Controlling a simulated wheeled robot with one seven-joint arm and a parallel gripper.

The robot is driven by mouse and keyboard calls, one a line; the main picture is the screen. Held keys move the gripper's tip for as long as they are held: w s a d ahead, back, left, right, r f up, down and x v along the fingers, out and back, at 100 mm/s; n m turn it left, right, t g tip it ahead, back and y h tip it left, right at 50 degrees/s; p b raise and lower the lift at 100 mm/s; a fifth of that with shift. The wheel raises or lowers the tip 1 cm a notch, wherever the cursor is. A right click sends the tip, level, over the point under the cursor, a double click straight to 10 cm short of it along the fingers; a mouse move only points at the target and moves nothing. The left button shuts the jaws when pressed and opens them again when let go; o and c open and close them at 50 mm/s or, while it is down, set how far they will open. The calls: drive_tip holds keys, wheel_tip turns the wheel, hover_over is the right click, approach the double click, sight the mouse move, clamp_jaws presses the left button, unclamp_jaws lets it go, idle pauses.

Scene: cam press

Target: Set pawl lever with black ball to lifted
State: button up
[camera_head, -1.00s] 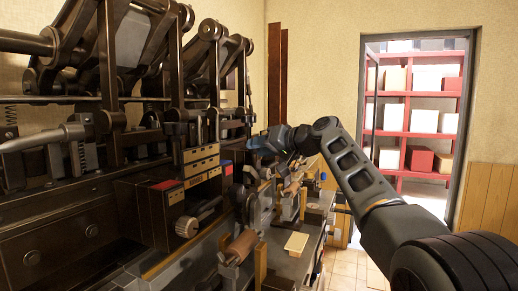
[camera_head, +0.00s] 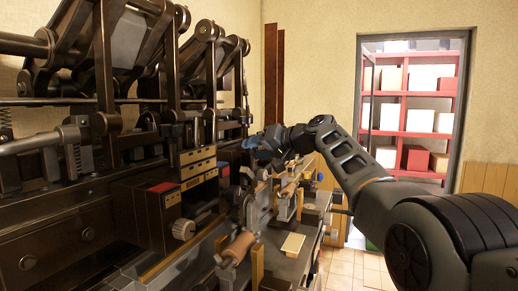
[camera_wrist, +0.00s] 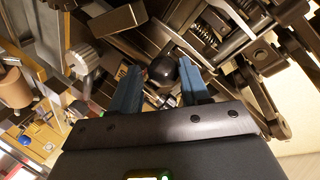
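A black ball (camera_wrist: 162,70), which looks like the knob of the pawl lever, shows in the wrist view between the tips of my two blue fingers. My gripper (camera_wrist: 161,66) is open, with a gap visible between the ball and at least the right finger. How deep the ball sits between the fingers I cannot tell. The lever's arm is hard to make out among the dark parts behind the ball. In the head view my gripper (camera_head: 268,141) is at the far right part of the press, and the ball cannot be made out there.
The dark press (camera_head: 110,215) fills the left side, with rods, linkages and a grey knob (camera_head: 183,229). A wooden-coloured roller (camera_head: 238,247) stands below my gripper. A ribbed grey knob (camera_wrist: 82,57) is left of my fingers in the wrist view. Floor is free at the right near the doorway.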

drive_tip(key=shift+o, duration=1.2)
drive_tip(key=shift+d, duration=0.1)
drive_tip(key=shift+d, duration=0.1)
drive_tip(key=b+v, duration=0.1)
drive_tip(key=v, duration=0.6)
drive_tip(key=shift+s+d+b, duration=0.2)
drive_tip(key=shift+s+b, duration=0.05)
drive_tip(key=shift+b, duration=0.15)
drive_tip(key=shift+r, duration=0.1)
